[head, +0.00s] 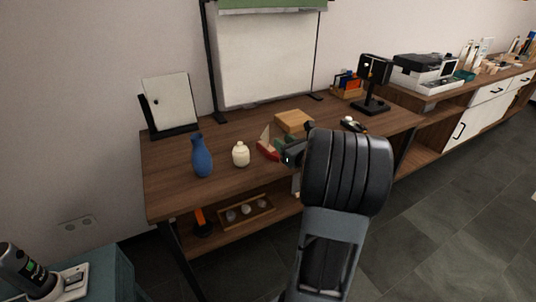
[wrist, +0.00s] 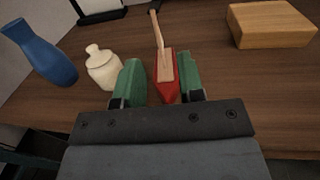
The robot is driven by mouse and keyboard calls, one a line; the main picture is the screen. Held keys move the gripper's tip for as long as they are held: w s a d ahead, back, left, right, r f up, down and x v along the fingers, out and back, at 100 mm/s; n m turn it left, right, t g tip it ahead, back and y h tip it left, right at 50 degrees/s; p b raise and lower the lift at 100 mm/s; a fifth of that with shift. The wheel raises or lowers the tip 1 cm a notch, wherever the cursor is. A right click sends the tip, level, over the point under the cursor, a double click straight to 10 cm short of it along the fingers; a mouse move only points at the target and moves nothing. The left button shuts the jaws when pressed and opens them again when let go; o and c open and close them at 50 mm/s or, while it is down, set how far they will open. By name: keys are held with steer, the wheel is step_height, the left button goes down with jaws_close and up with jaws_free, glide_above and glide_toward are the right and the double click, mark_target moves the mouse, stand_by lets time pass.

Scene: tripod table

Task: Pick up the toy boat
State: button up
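The toy boat (head: 267,144) has a red hull and a pale wooden sail, and stands on the wooden table. In the wrist view the boat (wrist: 166,78) lies between the two green fingertips of my gripper (wrist: 160,85). The fingers are apart, with a visible gap at least on the right side of the hull. In the head view my gripper (head: 290,155) is at the boat's right, and my arm hides part of it. I cannot tell whether the left finger touches the hull.
A cream jar (head: 241,154) and a blue vase (head: 202,158) stand left of the boat. A wooden box (head: 294,121) lies behind it to the right. A small black-and-white object (head: 352,124) and a black stand (head: 372,85) are farther right. Bare tabletop (head: 168,190) shows at front left.

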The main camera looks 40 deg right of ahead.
mark_target(274, 151)
steer(key=w, duration=0.5)
steer(key=shift+w, duration=0.2)
steer(key=shift+w+a+b, duration=0.1)
steer(key=shift+w+b, duration=0.55)
steer(key=shift+w, duration=2.05)
steer(key=shift+c, duration=0.2)
jaws_close()
